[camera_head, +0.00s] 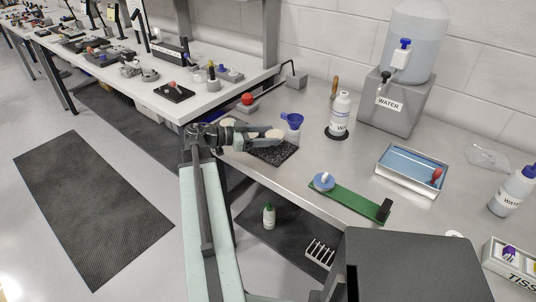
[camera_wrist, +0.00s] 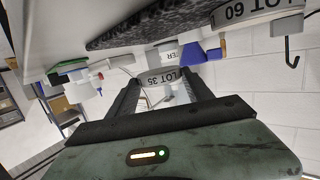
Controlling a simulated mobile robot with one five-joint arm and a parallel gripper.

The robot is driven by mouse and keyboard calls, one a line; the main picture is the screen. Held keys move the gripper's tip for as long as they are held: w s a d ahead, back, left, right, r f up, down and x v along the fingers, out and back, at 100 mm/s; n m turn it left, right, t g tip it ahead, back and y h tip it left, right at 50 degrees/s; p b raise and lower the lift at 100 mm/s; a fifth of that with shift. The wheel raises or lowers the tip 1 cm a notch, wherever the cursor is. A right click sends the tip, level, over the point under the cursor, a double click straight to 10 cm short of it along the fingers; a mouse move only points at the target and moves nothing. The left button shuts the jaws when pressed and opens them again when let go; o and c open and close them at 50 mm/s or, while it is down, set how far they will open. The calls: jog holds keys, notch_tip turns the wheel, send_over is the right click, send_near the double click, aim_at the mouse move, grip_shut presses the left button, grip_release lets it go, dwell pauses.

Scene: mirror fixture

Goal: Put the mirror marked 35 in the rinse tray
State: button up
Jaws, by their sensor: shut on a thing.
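The mirror marked 35 (camera_wrist: 162,80) is a pale round piece with a "LOT 35" label. It sits between the fingers of my gripper (camera_wrist: 165,92) in the wrist view. In the head view my gripper (camera_head: 260,136) is shut on this pale disc (camera_head: 275,133), over or beside a dark speckled mat (camera_head: 273,152); I cannot tell the gap beneath. A pale metal tray with blue inside (camera_head: 405,184), likely the rinse tray, stands farther right, apart from my gripper.
A blue-funnelled bottle (camera_head: 293,128) and a WATER bottle (camera_head: 339,115) stand just right of my gripper. A green board (camera_head: 350,202) with a blue round part lies toward the front edge. A red-topped item (camera_head: 437,175) is at the tray's right end. A water tank (camera_head: 395,100) stands behind.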

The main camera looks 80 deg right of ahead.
aim_at(268, 150)
jog(key=shift+f+b, duration=2.4)
jog(key=o, duration=1.5)
